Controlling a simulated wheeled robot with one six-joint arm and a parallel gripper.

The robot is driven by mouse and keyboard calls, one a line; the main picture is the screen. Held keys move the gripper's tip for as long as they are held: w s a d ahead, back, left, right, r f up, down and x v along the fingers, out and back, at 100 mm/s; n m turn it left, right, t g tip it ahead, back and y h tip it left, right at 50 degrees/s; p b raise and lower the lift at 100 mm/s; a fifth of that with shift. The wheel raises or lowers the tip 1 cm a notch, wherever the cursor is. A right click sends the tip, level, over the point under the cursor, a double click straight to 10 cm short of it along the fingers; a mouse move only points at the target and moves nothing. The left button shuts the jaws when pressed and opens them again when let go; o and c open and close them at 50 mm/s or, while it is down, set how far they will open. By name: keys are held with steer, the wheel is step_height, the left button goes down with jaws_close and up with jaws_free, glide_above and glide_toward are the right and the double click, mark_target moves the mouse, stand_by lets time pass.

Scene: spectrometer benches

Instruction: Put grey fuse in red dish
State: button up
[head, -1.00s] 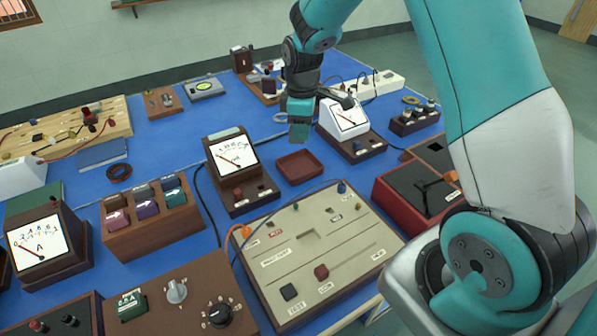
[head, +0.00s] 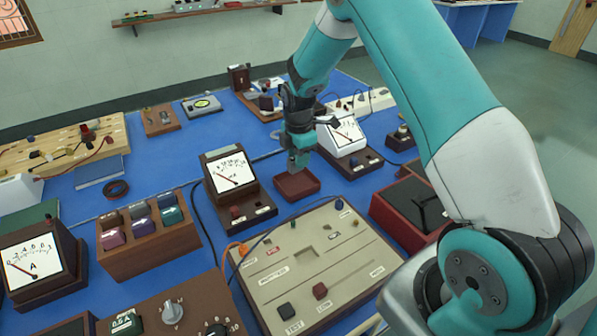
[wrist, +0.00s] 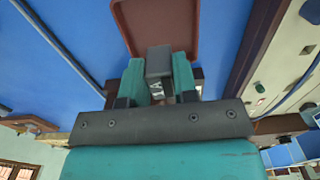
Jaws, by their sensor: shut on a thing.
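The red dish (head: 297,186) is a small square tray on the blue bench, between the analogue meter and the beige board. It also shows in the wrist view (wrist: 180,22), just past my fingertips. My gripper (head: 298,160) points down above the back left part of the dish. In the wrist view my gripper (wrist: 159,80) is shut on the grey fuse (wrist: 159,62), a dark grey block between the teal fingers. The fuse's end overlaps the near edge of the dish in that view. How high it is above the dish is hard to tell.
A brown-based meter (head: 232,175) stands close to the left of the dish, and a white meter (head: 346,135) is behind to the right. The beige board (head: 270,270) lies in front. A black cable runs near the dish.

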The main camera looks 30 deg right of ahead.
steer(key=shift+f+p, duration=0.35)
steer(key=shift+f, duration=2.65)
steer(key=shift+f, duration=0.15)
steer(key=o, duration=0.9)
